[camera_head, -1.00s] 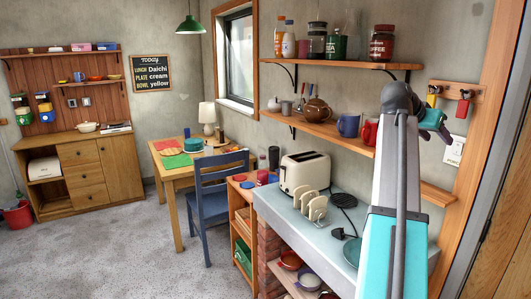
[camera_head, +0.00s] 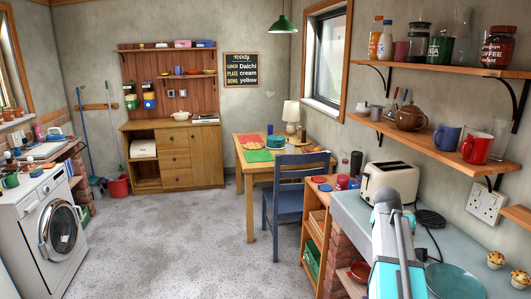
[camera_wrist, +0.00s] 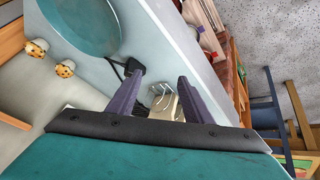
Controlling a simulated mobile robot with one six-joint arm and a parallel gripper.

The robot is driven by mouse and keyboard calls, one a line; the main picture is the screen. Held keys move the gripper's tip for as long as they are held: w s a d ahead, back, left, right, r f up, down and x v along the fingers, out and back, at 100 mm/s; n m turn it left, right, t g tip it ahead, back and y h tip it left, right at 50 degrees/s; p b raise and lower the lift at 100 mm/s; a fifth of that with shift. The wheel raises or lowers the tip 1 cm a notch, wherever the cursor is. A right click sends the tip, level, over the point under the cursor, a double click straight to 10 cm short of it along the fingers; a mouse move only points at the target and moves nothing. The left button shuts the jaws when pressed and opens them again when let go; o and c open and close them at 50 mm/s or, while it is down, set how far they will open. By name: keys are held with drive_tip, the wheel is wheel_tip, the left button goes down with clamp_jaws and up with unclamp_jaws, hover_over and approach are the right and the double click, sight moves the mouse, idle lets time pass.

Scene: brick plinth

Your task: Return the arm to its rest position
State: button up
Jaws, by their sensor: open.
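My arm (camera_head: 396,250) rises in the lower right of the head view, in front of the grey worktop (camera_head: 345,205). Its upper end is just below the cream toaster (camera_head: 391,183) in the picture; the fingers cannot be made out there. In the wrist view my gripper (camera_wrist: 160,78) has its two dark fingers wide apart with nothing held between them. Past the fingers the wrist view shows a cream object (camera_wrist: 165,103), partly hidden, and the teal plate (camera_wrist: 85,25) on the worktop.
Two shelves (camera_head: 440,70) with jars, mugs and a brown teapot (camera_head: 410,117) hang above the worktop. Two muffins (camera_head: 496,260) sit at the right. A blue chair (camera_head: 285,195) and wooden table (camera_head: 247,167) stand beyond. The floor (camera_head: 185,240) on the left is clear.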

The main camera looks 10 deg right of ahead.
drive_tip(key=s+a+f+n+y, duration=0.1)
drive_tip(key=a+f+n+y, duration=0.3)
drive_tip(key=a+f, duration=1.65)
drive_tip(key=s+a+f+n+g+y, duration=0.1)
drive_tip(key=s+a+f, duration=0.3)
drive_tip(key=a, duration=0.2)
drive_tip(key=s+a+f+n+g, duration=0.1)
drive_tip(key=s+a+f+n, duration=0.2)
drive_tip(key=a, duration=0.4)
drive_tip(key=s+a+f+g+y, duration=0.1)
drive_tip(key=s+a+f, duration=0.3)
drive_tip(key=a+f, duration=0.15)
drive_tip(key=s+f+g, duration=0.2)
drive_tip(key=s+f, duration=0.6)
drive_tip(key=s, duration=0.4)
drive_tip(key=s+f+g, duration=0.3)
drive_tip(key=s+f, duration=0.6)
drive_tip(key=s, duration=0.4)
drive_tip(key=shift+f+g, duration=0.25)
drive_tip(key=shift+g, duration=0.05)
drive_tip(key=shift+s+a, duration=0.1)
